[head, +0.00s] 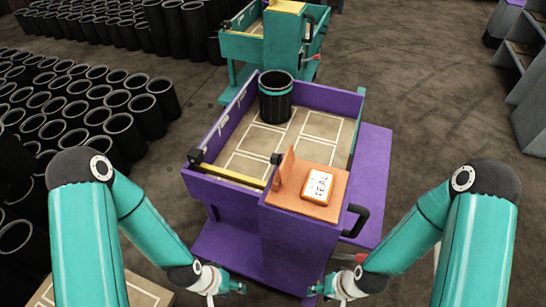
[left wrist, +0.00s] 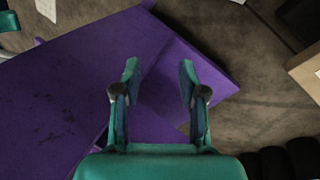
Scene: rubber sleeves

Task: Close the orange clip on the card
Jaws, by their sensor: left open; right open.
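The orange clip (head: 286,167) stands up at the left edge of an orange panel on the purple cart's front block. It is raised, not lying over the card. The white card (head: 318,184), marked TEAL, lies on the orange panel to the right of the clip. My left gripper (head: 240,288) is open and empty, low beside the purple front of the cart. In the left wrist view its two fingers (left wrist: 158,72) are apart over purple surfaces. My right gripper (head: 318,290) is open and empty, low in front of the cart, below the card.
The purple cart (head: 374,180) holds a black sleeve with a teal band (head: 275,103) on its tray floor. A black handle (head: 355,220) sticks out right of the orange panel. A teal cart (head: 285,45) stands behind. Several black sleeves (head: 118,125) fill the left floor.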

